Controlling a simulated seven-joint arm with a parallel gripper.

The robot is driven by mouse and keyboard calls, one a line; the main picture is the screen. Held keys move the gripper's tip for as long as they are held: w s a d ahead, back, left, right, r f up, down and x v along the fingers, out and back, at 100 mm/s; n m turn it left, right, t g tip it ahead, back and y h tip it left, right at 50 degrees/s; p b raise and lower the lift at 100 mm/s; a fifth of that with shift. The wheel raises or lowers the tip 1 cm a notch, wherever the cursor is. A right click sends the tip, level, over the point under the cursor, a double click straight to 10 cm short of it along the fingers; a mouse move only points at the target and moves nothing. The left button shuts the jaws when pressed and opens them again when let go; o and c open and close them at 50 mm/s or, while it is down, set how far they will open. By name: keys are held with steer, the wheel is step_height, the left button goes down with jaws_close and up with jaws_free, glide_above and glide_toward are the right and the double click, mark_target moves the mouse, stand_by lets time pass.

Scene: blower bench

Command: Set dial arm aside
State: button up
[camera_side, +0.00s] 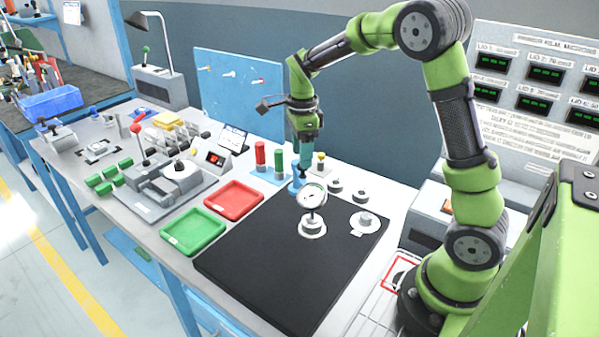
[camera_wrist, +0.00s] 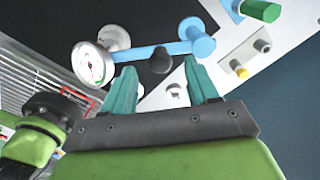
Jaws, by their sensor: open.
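The dial arm has a round white dial gauge (camera_side: 312,195) at one end, standing over a pale round part (camera_side: 312,225) on the black mat. In the wrist view, its light-blue bar (camera_wrist: 130,55) runs from the gauge on the left to a blue round end on the right. A dark knob (camera_wrist: 160,61) sits on the bar. My gripper (camera_side: 303,166) is above the blue end of the dial arm in the side view. In the wrist view, its teal fingers (camera_wrist: 160,72) are spread apart, with the knob seen between their tips. Contact cannot be told.
The black mat (camera_side: 270,272) has free room at the front. A red tray (camera_side: 234,201) and a green tray (camera_side: 194,232) lie left of it. Red and green cylinders (camera_side: 260,153) stand behind. Small grey parts (camera_side: 359,196) and a pale disc part (camera_side: 365,222) sit at right.

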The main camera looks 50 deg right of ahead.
steer(key=shift+f, duration=1)
jaws_close()
